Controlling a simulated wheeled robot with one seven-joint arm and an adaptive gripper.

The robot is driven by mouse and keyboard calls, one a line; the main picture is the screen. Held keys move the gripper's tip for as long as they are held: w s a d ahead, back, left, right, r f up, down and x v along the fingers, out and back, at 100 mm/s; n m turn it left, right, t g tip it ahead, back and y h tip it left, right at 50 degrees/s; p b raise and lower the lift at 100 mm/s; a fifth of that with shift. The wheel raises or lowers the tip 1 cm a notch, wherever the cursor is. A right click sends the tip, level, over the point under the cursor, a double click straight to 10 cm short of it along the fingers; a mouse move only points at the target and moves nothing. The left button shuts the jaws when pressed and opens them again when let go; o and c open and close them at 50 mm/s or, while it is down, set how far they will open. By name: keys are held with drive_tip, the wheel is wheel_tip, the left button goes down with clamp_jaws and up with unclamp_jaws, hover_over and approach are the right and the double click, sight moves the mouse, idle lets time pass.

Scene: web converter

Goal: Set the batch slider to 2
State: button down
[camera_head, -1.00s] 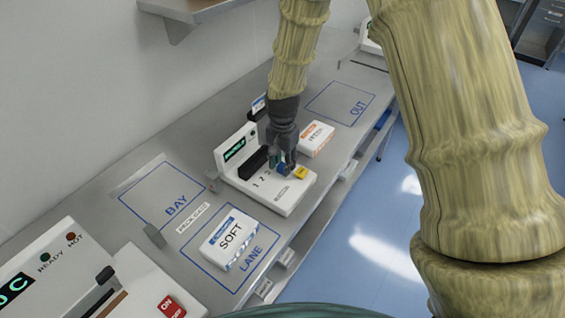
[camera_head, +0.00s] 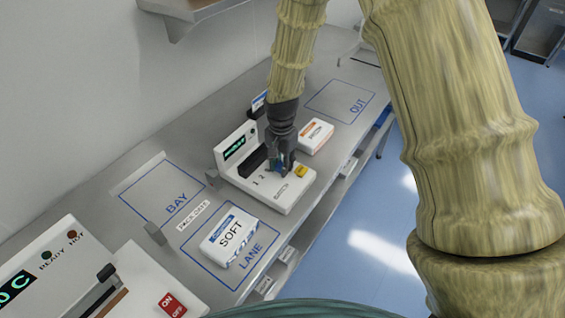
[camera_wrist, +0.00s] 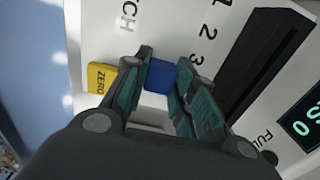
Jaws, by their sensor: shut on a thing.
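The white batch device (camera_head: 290,202) stands on the bench, with the numbers 1 and 2 (camera_head: 258,180) showing in the head view and my gripper (camera_head: 280,165) covering the area past them. In the wrist view, a blue slider knob (camera_wrist: 158,76) lies between the fingers of my gripper (camera_wrist: 164,66), which is shut on it. The number 3 (camera_wrist: 210,60) is the printed number nearest the knob in the wrist view; 2 (camera_wrist: 203,29) and 1 lie farther up. The knob's slot is partly hidden by my fingers.
A yellow ZERO button (camera_wrist: 99,77) is close beside my left finger. A dark slot (camera_wrist: 262,60) and a display (camera_wrist: 302,122) lie to the right. A SOFT packet (camera_head: 230,238) lies in the lane; an orange-marked packet (camera_head: 316,136) lies behind the device. The bay outline is empty.

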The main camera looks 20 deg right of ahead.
sight(271, 182)
drive_tip(key=s+a, duration=0.1)
drive_tip(key=a, duration=0.1)
drive_tip(key=s+a, duration=0.2)
drive_tip(key=shift+s+a, duration=0.15)
drive_tip(key=shift+s, duration=0.05)
drive_tip(key=c, duration=1.4)
unclamp_jaws()
drive_tip(key=shift+c, duration=0.2)
drive_tip(key=shift+r, duration=0.1)
wheel_tip(271, 182, up, 12)
